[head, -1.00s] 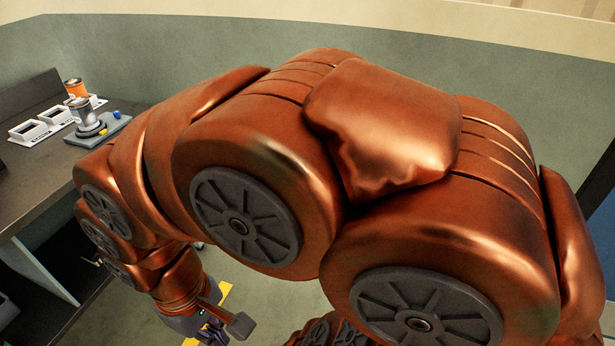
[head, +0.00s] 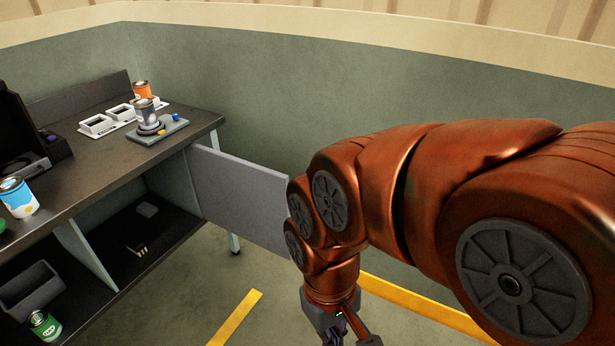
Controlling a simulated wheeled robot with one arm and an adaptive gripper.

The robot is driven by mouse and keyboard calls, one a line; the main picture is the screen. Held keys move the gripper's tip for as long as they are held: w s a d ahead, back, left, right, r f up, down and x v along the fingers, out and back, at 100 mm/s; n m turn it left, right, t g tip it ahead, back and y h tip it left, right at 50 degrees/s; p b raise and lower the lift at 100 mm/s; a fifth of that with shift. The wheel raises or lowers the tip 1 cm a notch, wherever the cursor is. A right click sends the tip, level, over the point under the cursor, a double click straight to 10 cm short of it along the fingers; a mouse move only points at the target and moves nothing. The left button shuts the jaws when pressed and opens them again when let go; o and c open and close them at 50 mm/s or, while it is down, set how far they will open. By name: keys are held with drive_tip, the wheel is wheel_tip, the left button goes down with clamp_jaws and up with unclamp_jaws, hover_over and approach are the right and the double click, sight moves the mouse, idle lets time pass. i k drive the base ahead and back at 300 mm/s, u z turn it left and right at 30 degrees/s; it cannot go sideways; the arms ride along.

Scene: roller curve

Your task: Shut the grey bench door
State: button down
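The grey bench door (head: 240,192) stands wide open at the right end of the bench (head: 95,182). It swings out from the bench's right side, and its outer edge is partly hidden behind my arm. The compartment behind it is open to view. My gripper (head: 345,338) hangs low at the bottom of the head view, to the right of the door's outer end. Its fingers are cut off by the frame edge, so I cannot tell whether they are open, or whether anything touches the door.
On the bench top are a grey board with a tin (head: 146,115), an orange tin (head: 142,90), white holders (head: 97,124) and a blue-white tin (head: 17,198). Below are a dark bin (head: 32,290) and a green tin (head: 44,325). Floor in front is clear, with yellow stripes (head: 236,318).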

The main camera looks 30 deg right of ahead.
sight(247, 199)
drive_tip(key=z, duration=0.1)
drive_tip(key=i, duration=1)
drive_tip(key=u, duration=0.55)
